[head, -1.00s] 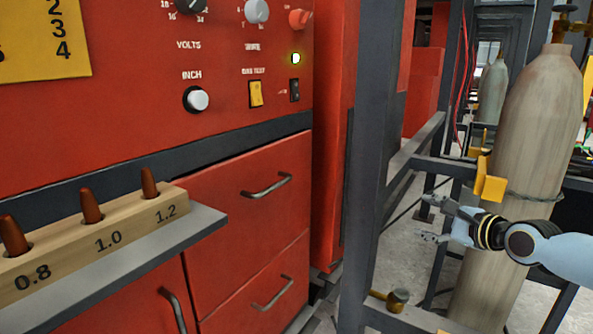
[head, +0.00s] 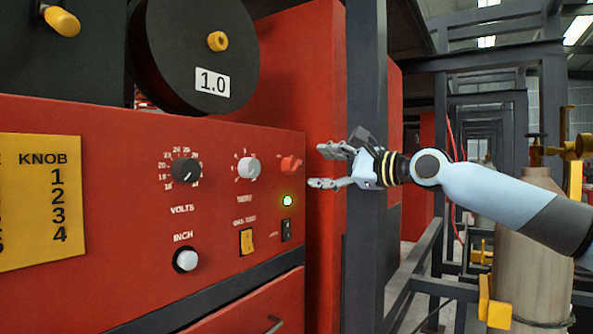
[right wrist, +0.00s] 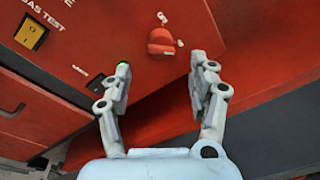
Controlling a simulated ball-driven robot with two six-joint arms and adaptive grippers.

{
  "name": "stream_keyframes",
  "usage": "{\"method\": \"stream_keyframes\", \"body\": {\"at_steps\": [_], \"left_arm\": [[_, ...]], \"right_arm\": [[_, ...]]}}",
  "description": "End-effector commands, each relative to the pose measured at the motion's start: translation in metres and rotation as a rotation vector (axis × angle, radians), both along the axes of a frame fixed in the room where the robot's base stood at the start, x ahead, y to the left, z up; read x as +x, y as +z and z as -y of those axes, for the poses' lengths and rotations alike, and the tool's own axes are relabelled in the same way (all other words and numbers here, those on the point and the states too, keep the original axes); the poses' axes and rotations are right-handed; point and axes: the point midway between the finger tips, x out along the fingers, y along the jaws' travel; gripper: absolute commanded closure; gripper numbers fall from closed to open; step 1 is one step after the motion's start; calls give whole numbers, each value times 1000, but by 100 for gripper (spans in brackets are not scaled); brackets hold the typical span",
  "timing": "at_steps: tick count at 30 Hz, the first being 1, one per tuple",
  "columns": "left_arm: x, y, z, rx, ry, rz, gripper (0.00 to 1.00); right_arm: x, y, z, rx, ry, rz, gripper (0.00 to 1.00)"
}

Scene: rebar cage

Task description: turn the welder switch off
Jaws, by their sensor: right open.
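The red welder (head: 120,230) has a control panel on its front. At the panel's right is a red rotary switch (head: 290,164); in the right wrist view it (right wrist: 162,41) lies ahead, between and beyond the fingertips. A lit green lamp (head: 287,200) sits below it, and a small black rocker switch (head: 286,230) below that. My right gripper (head: 325,167) is open and empty, just right of the panel, its fingers pointing left. In the right wrist view one finger partly covers the lamp and rocker area. My left gripper is not in view.
Near the switch are a grey knob (head: 248,168), a black volts knob (head: 186,171), a white inch button (head: 186,260) and a yellow gas test switch (head: 246,241). A dark steel post (head: 366,80) stands behind my right gripper. A gas cylinder (head: 535,245) stands at the right.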

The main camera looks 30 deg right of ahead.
Motion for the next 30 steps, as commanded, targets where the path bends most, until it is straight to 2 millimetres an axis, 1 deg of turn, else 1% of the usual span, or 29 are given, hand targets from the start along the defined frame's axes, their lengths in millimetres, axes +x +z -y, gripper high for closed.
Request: {"method": "stream_keyframes", "body": {"at_steps": [1,6,9,13,18,25,26,30], "left_arm": [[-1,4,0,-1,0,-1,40],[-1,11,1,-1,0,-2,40],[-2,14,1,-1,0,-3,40],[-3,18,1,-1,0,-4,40],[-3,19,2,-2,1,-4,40],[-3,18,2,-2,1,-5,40],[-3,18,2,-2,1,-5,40],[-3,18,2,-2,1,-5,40]], "right_arm": [[8,3,-1,9,-4,3,40],[34,4,-10,8,-1,2,40],[48,4,-16,6,2,-1,40],[63,3,-19,4,-1,-1,40],[71,1,-22,-1,0,-2,40],[72,0,-22,-2,0,-3,40],[72,0,-22,-2,0,-3,42],[72,0,-21,-2,-1,-2,60]]}}
